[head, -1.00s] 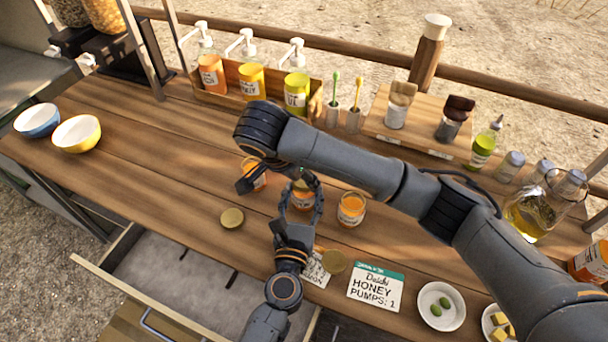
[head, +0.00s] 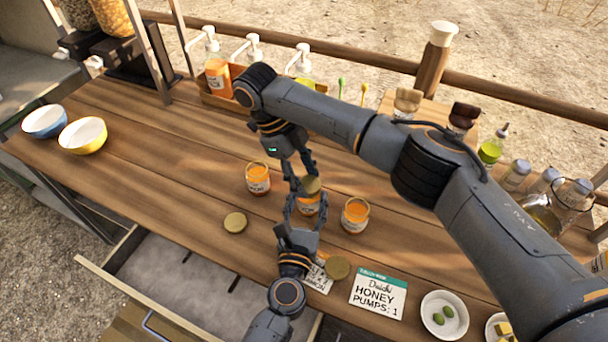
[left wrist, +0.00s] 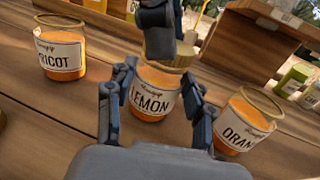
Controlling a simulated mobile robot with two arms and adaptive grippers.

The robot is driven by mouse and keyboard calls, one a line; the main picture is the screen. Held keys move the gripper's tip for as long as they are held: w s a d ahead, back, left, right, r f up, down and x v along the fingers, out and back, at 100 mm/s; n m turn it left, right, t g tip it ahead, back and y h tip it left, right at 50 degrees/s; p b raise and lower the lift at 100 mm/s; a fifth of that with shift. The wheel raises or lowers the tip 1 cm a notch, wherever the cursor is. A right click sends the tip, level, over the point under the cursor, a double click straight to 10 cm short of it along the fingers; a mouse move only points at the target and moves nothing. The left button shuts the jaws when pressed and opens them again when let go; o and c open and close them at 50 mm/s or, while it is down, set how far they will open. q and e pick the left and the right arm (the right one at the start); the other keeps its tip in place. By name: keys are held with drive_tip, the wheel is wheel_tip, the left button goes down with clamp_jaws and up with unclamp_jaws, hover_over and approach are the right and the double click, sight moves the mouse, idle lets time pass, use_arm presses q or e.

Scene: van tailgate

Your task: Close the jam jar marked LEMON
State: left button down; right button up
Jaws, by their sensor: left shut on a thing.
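The LEMON jar (left wrist: 155,95) stands on the table with orange contents. It also shows in the head view (head: 307,208), partly hidden by fingers and a lid. My left gripper (head: 306,208) is shut around the LEMON jar, one finger on each side, as the left wrist view shows (left wrist: 158,105). A gold lid (head: 311,185) is just above the jar mouth, at the fingers of my right gripper (head: 302,176). The right gripper appears shut on this lid. Whether the lid touches the rim is hidden.
The APRICOT jar (left wrist: 62,50) and ORANGE jar (left wrist: 243,122) stand open on either side. Loose gold lids lie on the table (head: 235,222) and by the cards (head: 337,268). A HONEY PUMPS card (head: 378,292) lies at the front. An open drawer (head: 170,285) is below.

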drive_tip(key=o, duration=0.4)
drive_tip(key=shift+c, duration=0.2)
drive_tip(key=shift+r, duration=0.1)
drive_tip(key=shift+r, duration=2.15)
drive_tip(key=shift+c, duration=0.4)
